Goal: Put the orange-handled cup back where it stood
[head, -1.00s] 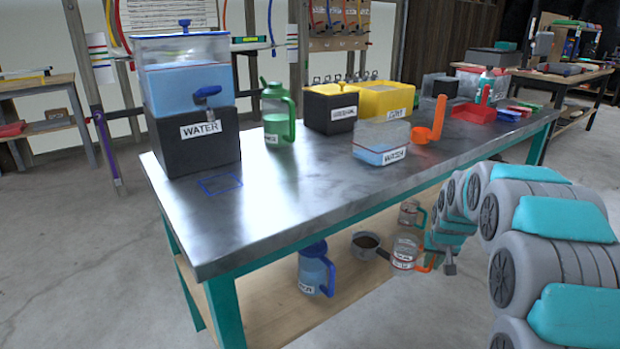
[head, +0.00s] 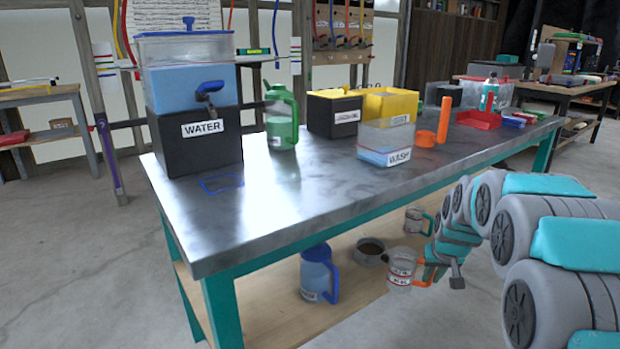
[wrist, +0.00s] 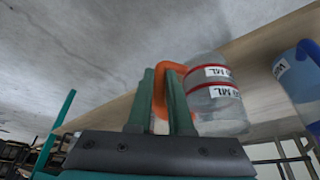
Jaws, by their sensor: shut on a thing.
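The orange-handled cup (head: 402,270) is clear, with white labels and red bands. It is at the front edge of the low wooden shelf under the bench; whether its base touches the shelf I cannot tell. My gripper (head: 432,272) is at its right side, partly hidden by my arm. In the wrist view my gripper (wrist: 162,105) has its two teal fingers on either side of the orange handle (wrist: 162,82), shut on it. The cup body (wrist: 215,97) is beside the fingers and appears empty.
On the lower shelf (head: 345,308) stand a blue jug (head: 316,274), a pot (head: 370,250) and a green-handled cup (head: 415,220). The steel bench top (head: 290,205) above holds a water tank (head: 190,85), a green jug (head: 280,120), a wash bin (head: 386,145) and an orange item (head: 443,120). A blue outline (head: 221,184) marks bare bench top.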

